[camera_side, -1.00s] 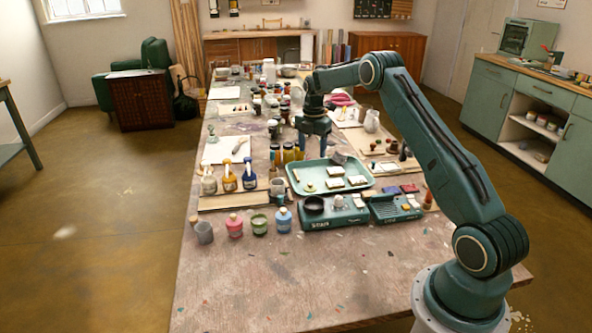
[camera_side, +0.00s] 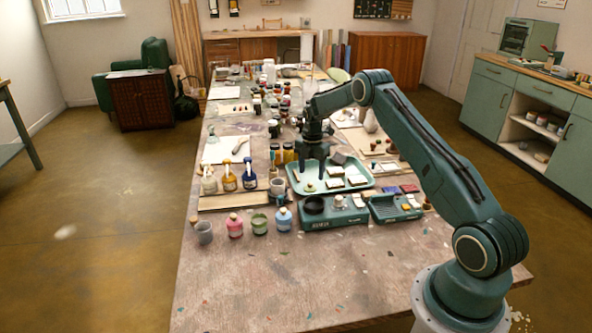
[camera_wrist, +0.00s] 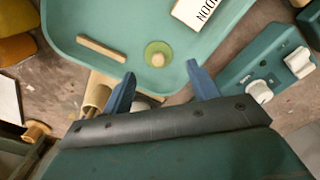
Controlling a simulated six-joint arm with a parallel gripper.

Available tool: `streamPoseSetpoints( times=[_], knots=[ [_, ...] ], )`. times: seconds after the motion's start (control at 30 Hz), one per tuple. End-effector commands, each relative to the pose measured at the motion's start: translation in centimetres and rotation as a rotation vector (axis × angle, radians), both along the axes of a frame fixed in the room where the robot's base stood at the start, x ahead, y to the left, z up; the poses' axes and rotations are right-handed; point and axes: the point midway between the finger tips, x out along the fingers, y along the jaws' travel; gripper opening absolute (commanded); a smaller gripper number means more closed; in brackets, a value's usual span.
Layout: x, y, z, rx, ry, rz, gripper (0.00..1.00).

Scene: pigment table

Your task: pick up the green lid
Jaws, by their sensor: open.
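The green lid (camera_wrist: 150,48) is a small round disc with a pale knob. It lies in the teal tray (camera_wrist: 90,22), between a wooden stick (camera_wrist: 101,48) and a white labelled block (camera_wrist: 198,12). In the side view the lid (camera_side: 310,188) is at the tray's near left part. My gripper (camera_side: 311,166) is over the left part of the tray, pointing down. Its two blue fingers (camera_wrist: 161,72) are apart with nothing between them, and the lid shows just beyond their tips in the wrist view. The lid's top is not hidden there.
A teal scale (camera_side: 330,219) stands in front of the tray. Grey, pink, green and blue jars (camera_side: 235,226) stand to its left. Blue and yellow bottles (camera_side: 248,177) are left of the tray. The table's front (camera_side: 290,285) is mostly clear.

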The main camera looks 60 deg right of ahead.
Motion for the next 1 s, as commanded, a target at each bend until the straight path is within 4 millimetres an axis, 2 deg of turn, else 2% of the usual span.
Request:
streamPoseSetpoints(
  times=[0.17,0.53,1.0],
  knots=[
    [0.1,0.1,-0.8,0.001,0.002,0.000,0.59],
    [0.3,0.2,-4.7,0.000,0.001,0.000,0.59],
    [0.3,0.2,-5.2,0.000,0.000,0.000,0.59]
  ],
)
